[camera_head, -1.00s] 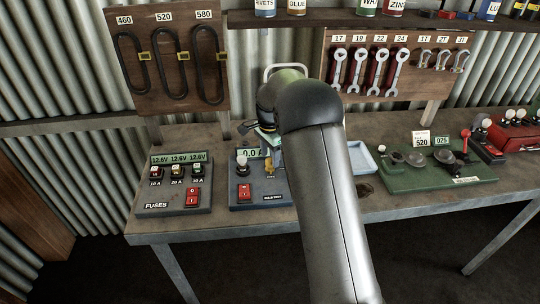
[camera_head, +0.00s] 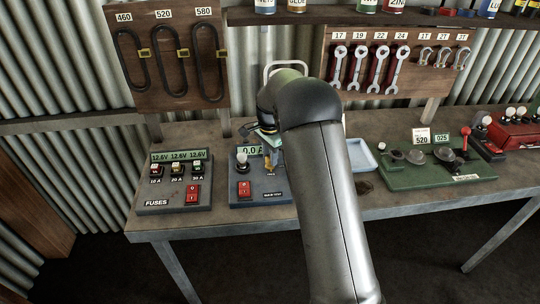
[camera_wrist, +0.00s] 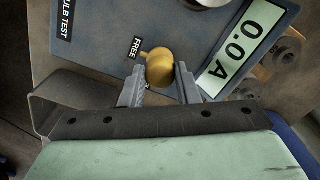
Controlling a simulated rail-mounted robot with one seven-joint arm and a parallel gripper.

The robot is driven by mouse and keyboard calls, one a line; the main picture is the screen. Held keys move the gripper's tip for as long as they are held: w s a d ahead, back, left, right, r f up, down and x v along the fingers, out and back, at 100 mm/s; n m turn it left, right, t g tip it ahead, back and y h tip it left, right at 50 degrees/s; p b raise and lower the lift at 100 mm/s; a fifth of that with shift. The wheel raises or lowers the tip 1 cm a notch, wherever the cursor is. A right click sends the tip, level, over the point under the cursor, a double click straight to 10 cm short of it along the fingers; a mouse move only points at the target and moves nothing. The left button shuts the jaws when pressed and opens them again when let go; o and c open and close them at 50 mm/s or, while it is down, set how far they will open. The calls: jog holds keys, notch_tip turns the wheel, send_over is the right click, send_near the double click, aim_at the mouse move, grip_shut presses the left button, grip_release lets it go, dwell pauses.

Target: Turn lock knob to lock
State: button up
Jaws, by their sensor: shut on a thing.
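The lock knob (camera_wrist: 160,70) is a round gold knob on the blue-grey bulb test box. In the wrist view it sits between the two fingertips of my gripper (camera_wrist: 160,84), which is shut on it. A small gold pointer sticks out from the knob toward the FREE label (camera_wrist: 135,47). No LOCK label shows in the wrist view. In the head view the bulb test box (camera_head: 262,195) stands on the bench, and my arm hides its right part. The box's display (camera_wrist: 243,38) reads 0.0 A.
The fuses box (camera_head: 174,185) stands left of the bulb test box. A red switch (camera_head: 244,188) and a bulb (camera_head: 242,160) are on the bulb test box. A light blue tray (camera_head: 361,155) and a green machine (camera_head: 437,172) stand to the right on the bench (camera_head: 225,222).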

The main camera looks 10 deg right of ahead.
jog(key=n+b, duration=0.1)
jog(key=n, duration=0.2)
jog(key=shift+f+n+b, duration=0.15)
jog(key=shift+n+b, duration=0.15)
jog(key=shift+b, duration=0.05)
jog(key=n+b, duration=0.1)
jog(key=n, duration=0.4)
jog(key=shift+b, duration=0.35)
jog(key=n, duration=0.4)
jog(key=shift+n+b, duration=0.35)
jog(key=shift+n, duration=2.05)
jog(key=o, duration=1)
jog(key=shift+r, duration=0.25)
